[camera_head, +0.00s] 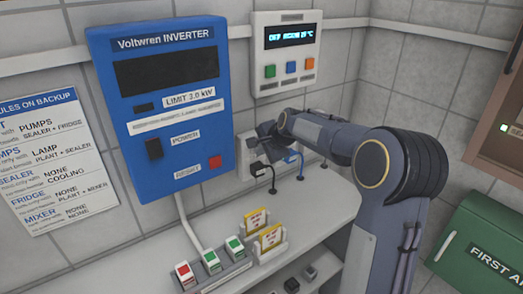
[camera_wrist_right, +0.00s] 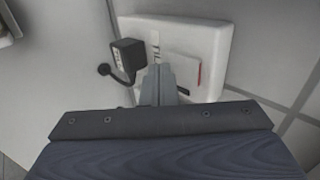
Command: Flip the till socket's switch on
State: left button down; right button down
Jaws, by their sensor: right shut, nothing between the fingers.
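A white wall socket plate (camera_wrist_right: 205,40) fills the upper middle of the right wrist view. It has a black plug (camera_wrist_right: 128,60) on its left and a pale switch with a red edge (camera_wrist_right: 199,76) on its right. I cannot read any label naming it as the till socket. My right gripper (camera_wrist_right: 158,75) is shut and empty, its tips in front of the plate between plug and switch; I cannot tell whether they touch it. In the head view the right gripper (camera_head: 264,130) partly hides the socket plate (camera_head: 242,147). My left gripper is not in view.
A blue inverter (camera_head: 205,130) hangs just left of the socket, and a white panel with coloured buttons (camera_head: 287,88) is above it. Black (camera_head: 259,168) and blue (camera_head: 292,159) plugs with cables sit close below my right gripper. A shelf (camera_head: 315,220) below holds switches and yellow cards.

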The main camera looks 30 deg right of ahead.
jog(key=shift+w+f+b, duration=0.1)
jog(key=shift+f+b, duration=0.25)
jog(key=shift+b, duration=0.5)
jog(key=shift+r+t, duration=0.3)
jog(key=shift+r, duration=0.1)
jog(key=shift+r+p, duration=0.75)
jog(key=shift+p, duration=0.15)
